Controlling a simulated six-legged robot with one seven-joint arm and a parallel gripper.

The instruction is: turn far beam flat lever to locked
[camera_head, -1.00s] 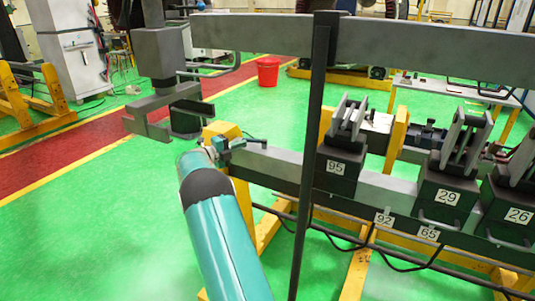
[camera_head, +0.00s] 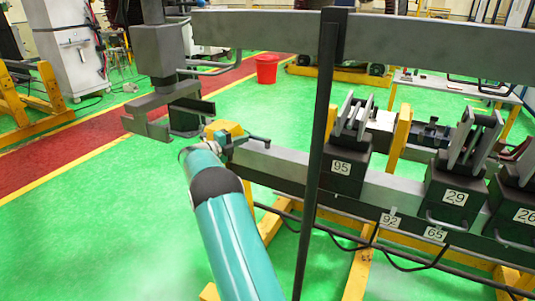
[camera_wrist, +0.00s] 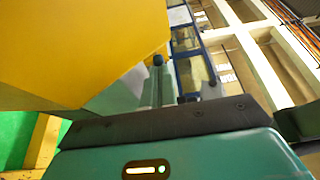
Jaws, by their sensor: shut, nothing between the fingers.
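The far beam (camera_head: 281,165) is a grey bar with a yellow block (camera_head: 223,129) at its left end. A small dark lever-like part (camera_head: 255,138) sticks out to the right by the block, along the beam top. It looks roughly level; its exact setting is too small to tell. My teal arm reaches up to the block, and my gripper (camera_head: 215,146) is at its end, close beside the block and the lever's left end. The wrist view shows my gripper's dark front edge (camera_wrist: 165,125), with the yellow block large at upper left. The fingertips are not clear; the jaws are shut and empty.
A dark upright post (camera_head: 317,170) and an upper grey beam (camera_head: 390,40) stand in front of the far beam. Dark clamp blocks numbered 95 (camera_head: 341,178) and 29 (camera_head: 455,198) sit on it. A grey machine column (camera_head: 158,55) stands left. Green floor lies open at left.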

